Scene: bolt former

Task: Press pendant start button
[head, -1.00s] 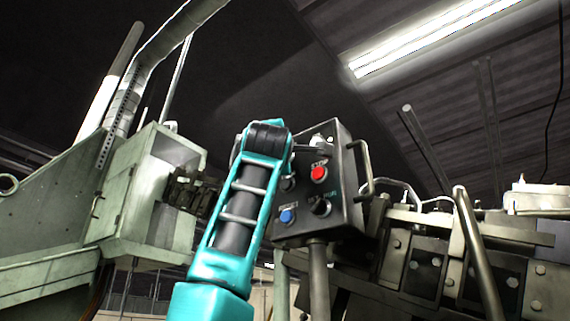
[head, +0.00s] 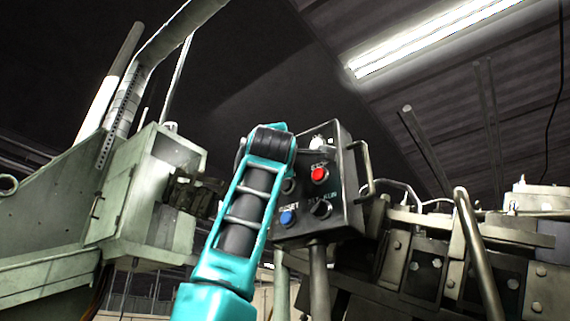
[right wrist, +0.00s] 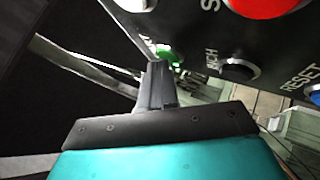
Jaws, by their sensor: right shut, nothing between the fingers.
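In the right wrist view the green start button (right wrist: 174,54) shows partly, just beyond the tip of my right gripper (right wrist: 158,72). The gripper is shut and empty, and its tip overlaps the button's lower left. I cannot tell whether they touch. My left gripper is not in view.
A black inch button (right wrist: 238,70) lies right of the gripper tip, between the start and reset buttons. A pale lamp (head: 318,143) tops the pendant. A bent handle (head: 368,168) sticks out at its right. Green machinery (head: 130,200) stands left, metal blocks (head: 430,265) right.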

